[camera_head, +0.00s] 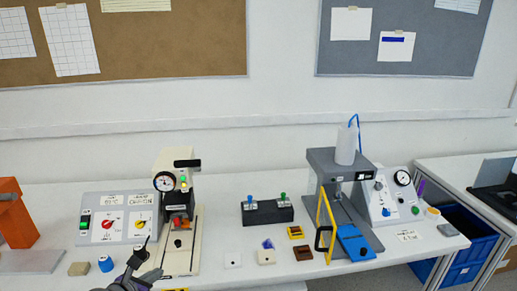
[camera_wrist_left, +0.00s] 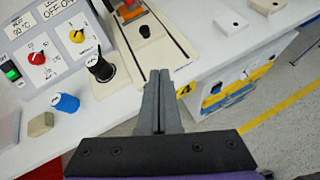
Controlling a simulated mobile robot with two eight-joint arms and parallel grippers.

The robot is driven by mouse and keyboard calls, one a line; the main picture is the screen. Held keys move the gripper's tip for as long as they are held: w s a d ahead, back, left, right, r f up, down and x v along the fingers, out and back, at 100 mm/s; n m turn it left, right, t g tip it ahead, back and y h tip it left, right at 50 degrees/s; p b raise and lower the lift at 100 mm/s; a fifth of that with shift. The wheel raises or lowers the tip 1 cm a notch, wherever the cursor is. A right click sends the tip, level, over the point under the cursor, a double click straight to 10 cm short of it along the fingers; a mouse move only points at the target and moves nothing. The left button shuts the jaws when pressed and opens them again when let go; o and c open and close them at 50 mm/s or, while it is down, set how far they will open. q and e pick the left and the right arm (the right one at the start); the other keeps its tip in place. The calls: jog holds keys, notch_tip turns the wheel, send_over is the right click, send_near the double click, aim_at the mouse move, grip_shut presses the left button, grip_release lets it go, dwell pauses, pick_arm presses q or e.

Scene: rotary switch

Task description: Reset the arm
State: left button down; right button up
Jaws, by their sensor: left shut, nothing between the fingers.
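My left gripper (camera_head: 148,262) is at the front edge of the table in the head view, in front of the control panel (camera_head: 90,216) and left of the press base. In the left wrist view my left gripper (camera_wrist_left: 160,78) is shut and empty, its fingers together above the table's front edge. The panel carries a red rotary switch (camera_head: 107,224) and a yellow rotary switch (camera_head: 140,224). They also show in the left wrist view as a red knob (camera_wrist_left: 37,58) and a yellow knob (camera_wrist_left: 77,37). My right gripper is not in view.
A black box with two levers (camera_head: 267,212) and a second press (camera_head: 340,185) stand to the right.

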pick_arm(q)
jog(key=s+d+r+m+g+h+p, duration=0.15)
jog(key=s+d+m+g+p, duration=0.25)
jog(key=s+d+m, duration=0.85)
jog(key=s+d+m+g+y+p, duration=0.2)
jog(key=s+m, duration=0.7)
jog(key=m, duration=1.1)
jog(key=shift+s+d+m+p, duration=0.2)
jog(key=shift+d+m+p, duration=0.2)
jog(key=shift+p, duration=0.6)
